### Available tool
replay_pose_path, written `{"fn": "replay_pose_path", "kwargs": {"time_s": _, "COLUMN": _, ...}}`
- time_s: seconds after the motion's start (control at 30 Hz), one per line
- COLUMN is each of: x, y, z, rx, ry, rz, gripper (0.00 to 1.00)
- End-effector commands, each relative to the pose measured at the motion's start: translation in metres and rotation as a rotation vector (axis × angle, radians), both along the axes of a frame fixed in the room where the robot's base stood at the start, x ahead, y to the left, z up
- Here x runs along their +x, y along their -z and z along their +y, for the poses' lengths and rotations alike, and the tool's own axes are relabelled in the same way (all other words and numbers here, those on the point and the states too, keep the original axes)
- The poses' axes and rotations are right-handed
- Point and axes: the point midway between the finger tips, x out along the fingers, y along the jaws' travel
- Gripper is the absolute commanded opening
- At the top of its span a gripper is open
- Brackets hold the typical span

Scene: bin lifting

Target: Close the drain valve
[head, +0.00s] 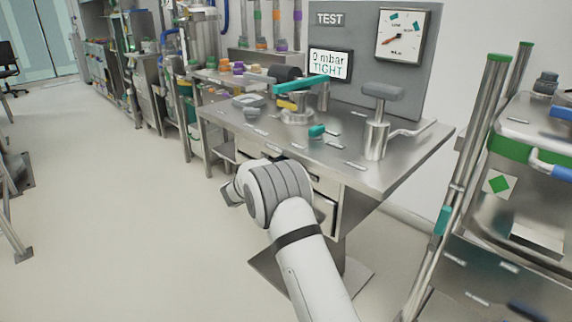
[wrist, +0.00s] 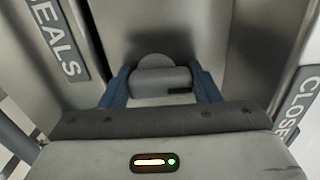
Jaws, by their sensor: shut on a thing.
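In the wrist view, my gripper (wrist: 161,88) has its two blue fingers closed on the sides of a grey rounded grip (wrist: 160,78). Whether this grip belongs to the drain valve I cannot tell. A label reading SEALS (wrist: 62,45) is at the left, and one beginning CLOSE (wrist: 297,105) is at the right edge. In the head view my arm reaches down in front of the steel bench, and its wrist hides the fingers and what they hold. No part in the head view is clearly marked as the drain valve.
The steel bench (head: 386,172) carries a teal lever (head: 301,86), a small teal part (head: 317,131) and a T-shaped post (head: 376,125). Behind, a display (head: 330,64) reads 0 mbar TIGHT beside a dial (head: 403,35). A steel vessel (head: 515,205) stands right.

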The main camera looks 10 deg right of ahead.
Motion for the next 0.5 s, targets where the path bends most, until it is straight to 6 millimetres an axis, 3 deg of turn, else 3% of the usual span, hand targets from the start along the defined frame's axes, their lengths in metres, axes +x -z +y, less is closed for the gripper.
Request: {"fn": "replay_pose_path", "kwargs": {"time_s": 0.5, "x": 0.0011, "y": -0.0006, "z": 0.0032, "rx": -0.028, "ry": -0.007, "rz": 0.039, "gripper": 0.34}}
